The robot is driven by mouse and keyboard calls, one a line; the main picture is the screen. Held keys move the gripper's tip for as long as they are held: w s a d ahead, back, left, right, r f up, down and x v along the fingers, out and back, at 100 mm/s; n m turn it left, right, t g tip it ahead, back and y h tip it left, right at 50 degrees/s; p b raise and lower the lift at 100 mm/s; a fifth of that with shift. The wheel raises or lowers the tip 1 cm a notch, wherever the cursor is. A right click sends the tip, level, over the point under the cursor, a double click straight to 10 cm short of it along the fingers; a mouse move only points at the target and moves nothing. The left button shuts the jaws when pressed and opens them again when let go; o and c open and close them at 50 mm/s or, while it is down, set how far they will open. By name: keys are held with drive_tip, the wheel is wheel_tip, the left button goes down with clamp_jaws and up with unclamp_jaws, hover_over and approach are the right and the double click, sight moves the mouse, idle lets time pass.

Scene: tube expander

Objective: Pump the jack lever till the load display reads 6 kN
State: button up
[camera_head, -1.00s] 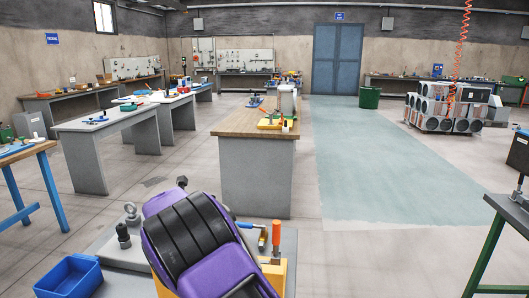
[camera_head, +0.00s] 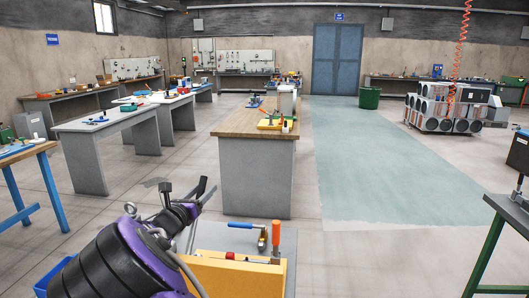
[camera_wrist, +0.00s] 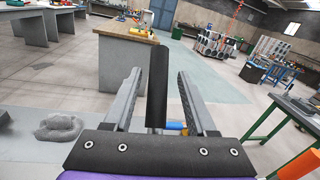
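My gripper (camera_head: 201,192) is at the lower left of the head view, above the front bench, at the end of my purple and black arm. In the wrist view its two grey fingers (camera_wrist: 160,74) are spread wide. The jack's body is not clearly visible, and I see no readable load display.
On the front bench stand a yellow-orange block (camera_head: 240,275) with a red part, an upright orange handle (camera_head: 276,234) and a blue-handled clamp (camera_head: 246,226). A blue bin (camera_head: 46,272) is partly hidden by my arm.

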drive_tip(key=shift+p+v, duration=0.6)
drive_tip(key=shift+v, duration=2.9)
drive_tip(key=shift+a+r, duration=0.1)
